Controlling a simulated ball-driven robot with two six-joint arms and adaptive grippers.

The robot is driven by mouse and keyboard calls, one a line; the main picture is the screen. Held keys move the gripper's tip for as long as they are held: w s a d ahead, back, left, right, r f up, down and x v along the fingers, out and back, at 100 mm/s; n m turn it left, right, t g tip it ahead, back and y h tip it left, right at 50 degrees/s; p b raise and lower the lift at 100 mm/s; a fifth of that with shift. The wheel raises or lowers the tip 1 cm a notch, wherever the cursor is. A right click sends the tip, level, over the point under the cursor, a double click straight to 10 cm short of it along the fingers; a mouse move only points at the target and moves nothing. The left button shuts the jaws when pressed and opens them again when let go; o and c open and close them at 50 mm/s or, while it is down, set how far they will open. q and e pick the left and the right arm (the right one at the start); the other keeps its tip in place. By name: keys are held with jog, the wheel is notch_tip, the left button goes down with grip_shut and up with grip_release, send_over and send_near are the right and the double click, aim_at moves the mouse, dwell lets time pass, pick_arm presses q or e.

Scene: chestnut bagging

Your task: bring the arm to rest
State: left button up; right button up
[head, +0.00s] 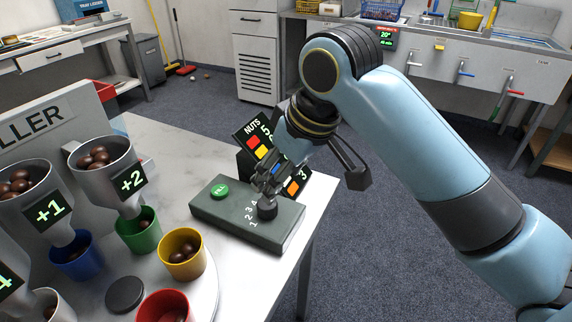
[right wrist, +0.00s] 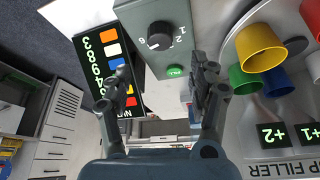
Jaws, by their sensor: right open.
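My right arm reaches in from the right in the head view. Its gripper (head: 312,180) is open above the table's right end, beside the grey-green control box (head: 230,222). One finger overlaps the display board and the area by the dark knob (head: 267,210); the other hangs over the floor. In the right wrist view the gripper (right wrist: 162,76) has its two fingers apart with nothing held. The knob (right wrist: 160,38) and green button (right wrist: 177,71) lie beyond the fingertips, and the knob looks clear of them. My left gripper is not in view.
The display board (head: 250,140) stands behind the box. Open floor (head: 375,260) lies right of the table; a sink counter (head: 465,65) stands behind.

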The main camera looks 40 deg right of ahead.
jog(key=v, duration=0.2)
jog(key=shift+s+r, duration=0.15)
jog(key=shift+r, duration=0.15)
jog(key=shift+s+f, duration=0.1)
